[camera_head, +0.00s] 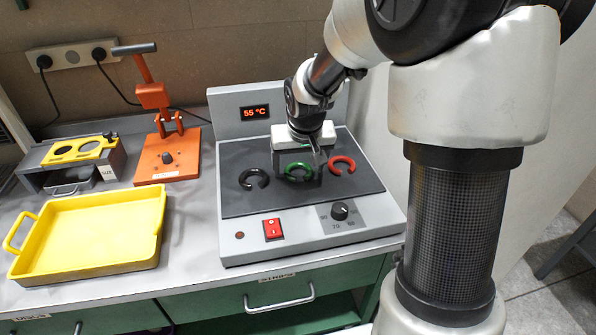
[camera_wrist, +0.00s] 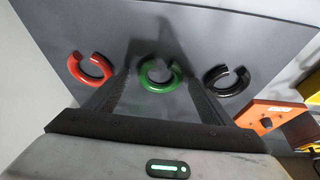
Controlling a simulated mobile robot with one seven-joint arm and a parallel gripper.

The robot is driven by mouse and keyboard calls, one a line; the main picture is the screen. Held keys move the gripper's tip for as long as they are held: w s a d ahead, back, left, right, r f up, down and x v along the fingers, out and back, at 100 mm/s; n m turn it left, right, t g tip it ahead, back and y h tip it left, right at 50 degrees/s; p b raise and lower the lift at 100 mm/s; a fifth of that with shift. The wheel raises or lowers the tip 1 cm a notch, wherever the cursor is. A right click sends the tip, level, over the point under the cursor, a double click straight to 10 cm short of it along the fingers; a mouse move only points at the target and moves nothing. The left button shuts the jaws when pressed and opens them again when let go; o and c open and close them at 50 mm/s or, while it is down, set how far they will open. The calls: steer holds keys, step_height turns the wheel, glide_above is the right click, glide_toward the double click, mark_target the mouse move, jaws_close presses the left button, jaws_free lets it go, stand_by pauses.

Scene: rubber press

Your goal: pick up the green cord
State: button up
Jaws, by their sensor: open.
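The green cord (camera_head: 298,172) is an open ring lying flat on the dark plate of the heating unit, between a black ring and a red ring. In the wrist view the green cord (camera_wrist: 160,76) lies between my two fingers, a little beyond their tips or near them; the exact height gap cannot be told. My gripper (camera_head: 318,165) points down over the plate, with its fingers apart and nothing held. It also shows in the wrist view (camera_wrist: 158,82). In the head view my fingers partly cover the right side of the green cord.
The red ring (camera_head: 342,165) and the black ring (camera_head: 253,179) lie close on either side on the heating plate (camera_head: 240,205). The heater's display panel (camera_head: 255,113) stands behind. An orange press (camera_head: 167,155), a yellow tray (camera_head: 90,235) and a yellow-topped fixture (camera_head: 75,151) are left.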

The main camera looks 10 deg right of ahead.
steer(key=c, duration=1.1)
